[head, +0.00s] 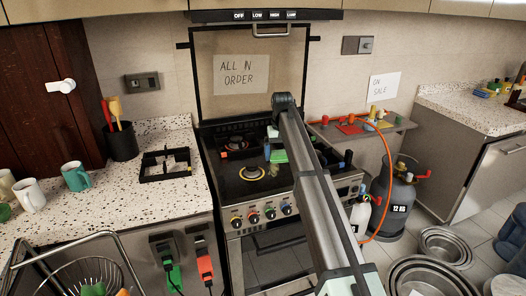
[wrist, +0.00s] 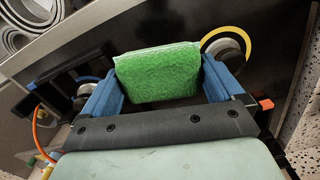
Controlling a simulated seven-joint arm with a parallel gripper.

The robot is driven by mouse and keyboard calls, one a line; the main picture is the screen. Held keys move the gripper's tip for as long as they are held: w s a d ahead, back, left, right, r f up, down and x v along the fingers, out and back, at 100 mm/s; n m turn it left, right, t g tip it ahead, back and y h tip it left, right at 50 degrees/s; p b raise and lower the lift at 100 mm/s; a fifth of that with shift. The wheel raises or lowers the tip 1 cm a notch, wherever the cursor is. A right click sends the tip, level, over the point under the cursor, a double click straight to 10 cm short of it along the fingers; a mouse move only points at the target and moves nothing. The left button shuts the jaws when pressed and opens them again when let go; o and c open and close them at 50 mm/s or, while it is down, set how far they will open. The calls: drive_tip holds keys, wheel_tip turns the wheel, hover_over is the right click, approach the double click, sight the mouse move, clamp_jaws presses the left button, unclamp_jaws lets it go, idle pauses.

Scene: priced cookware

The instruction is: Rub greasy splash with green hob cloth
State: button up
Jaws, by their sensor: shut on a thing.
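The green hob cloth (wrist: 157,72) is a textured green block between the two blue fingers of my gripper (wrist: 160,84) in the wrist view. My gripper is shut on it. In the head view the cloth (head: 279,156) shows as a small green patch over the right part of the black hob (head: 228,183), partly hidden by my arm. I cannot tell whether the cloth touches the hob surface. I cannot make out the greasy splash in either view; my arm and gripper hide part of the hob.
A yellow-ringed burner (head: 253,172) lies left of the cloth. The hob's glass lid (head: 249,75) stands raised behind it. Knobs (head: 270,213) line the oven front. A black pan support (head: 165,164) lies on the left counter. A gas cylinder (head: 393,203) with an orange hose stands right.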

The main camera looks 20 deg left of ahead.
sight(278, 177)
drive_tip(key=shift+a+f+n, duration=0.1)
drive_tip(key=shift+a+n, duration=0.05)
drive_tip(key=shift+n, duration=0.7)
drive_tip(key=shift+a+n, duration=0.1)
drive_tip(key=shift+n, duration=0.75)
drive_tip(key=shift+f, duration=3.35)
drive_tip(key=shift+w+a+f, duration=0.4)
drive_tip(key=shift+w+f, duration=0.05)
drive_tip(key=shift+f, duration=0.05)
drive_tip(key=shift+c, duration=0.4)
drive_tip(key=shift+w+a+f, duration=0.1)
drive_tip(key=shift+w+a, duration=3.6)
drive_tip(key=shift+s+d, duration=4.15)
drive_tip(key=shift+s, duration=0.05)
wheel_tip(278, 177, up, 2)
drive_tip(key=shift+w+r, duration=0.15)
drive_tip(key=shift+r, duration=2.9)
